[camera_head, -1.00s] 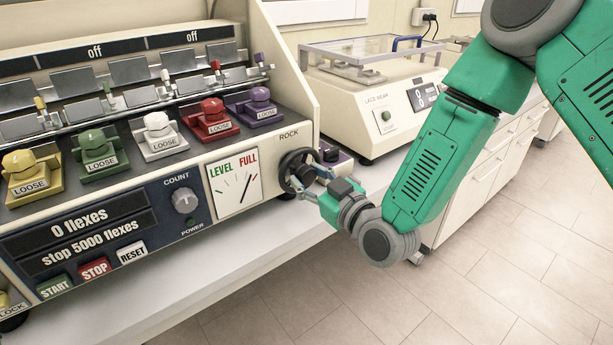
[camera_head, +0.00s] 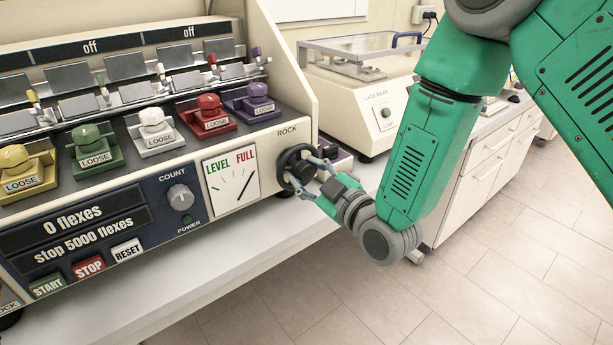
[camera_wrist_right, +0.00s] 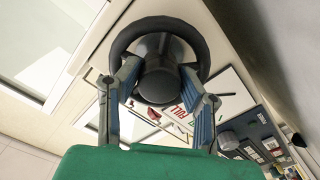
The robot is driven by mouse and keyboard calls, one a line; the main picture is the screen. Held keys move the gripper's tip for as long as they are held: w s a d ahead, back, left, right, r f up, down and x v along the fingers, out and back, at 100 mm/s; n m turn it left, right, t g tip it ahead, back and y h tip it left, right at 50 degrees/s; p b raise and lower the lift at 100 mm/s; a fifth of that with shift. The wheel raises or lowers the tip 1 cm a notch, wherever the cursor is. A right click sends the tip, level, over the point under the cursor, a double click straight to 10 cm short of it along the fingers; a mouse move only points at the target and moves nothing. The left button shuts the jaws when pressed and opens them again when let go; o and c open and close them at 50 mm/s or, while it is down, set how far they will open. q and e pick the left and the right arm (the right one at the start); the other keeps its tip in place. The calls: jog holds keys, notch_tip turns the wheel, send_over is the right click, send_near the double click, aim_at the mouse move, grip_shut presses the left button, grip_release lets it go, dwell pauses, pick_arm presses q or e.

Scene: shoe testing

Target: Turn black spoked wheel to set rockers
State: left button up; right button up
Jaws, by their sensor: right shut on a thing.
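The black wheel (camera_head: 292,160) sits on the right end of the machine's front, just below the word ROCK. My right gripper (camera_head: 309,176) is shut on it. In the right wrist view the wheel's rim and hub (camera_wrist_right: 158,78) lie between the two fingers of my right gripper (camera_wrist_right: 165,95). The spokes are mostly hidden by the hub and fingers. The rocker gauge (camera_head: 232,181), marked LEVEL and FULL, is left of the wheel, and its needle tilts up to the right. My left gripper is not in view.
The flexing machine (camera_head: 305,75) has several coloured clamps labelled LOOSE and a display (camera_head: 82,228) reading 0 flexes. A lace wear tester (camera_head: 340,100) stands behind the wheel on the white bench (camera_head: 240,250). Open floor (camera_head: 480,270) lies at the right.

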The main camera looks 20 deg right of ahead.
jog(key=n+b, duration=0.2)
jog(key=n, duration=0.3)
jog(key=shift+a+r, duration=0.1)
jog(key=shift+r, duration=0.05)
jog(key=shift+n, duration=0.4)
jog(key=o, duration=1)
jog(key=shift+o, duration=0.7)
jog(key=shift+a, duration=0.1)
jog(key=shift+s, duration=0.2)
jog(key=v, duration=1.1)
jog(key=shift+s, duration=0.25)
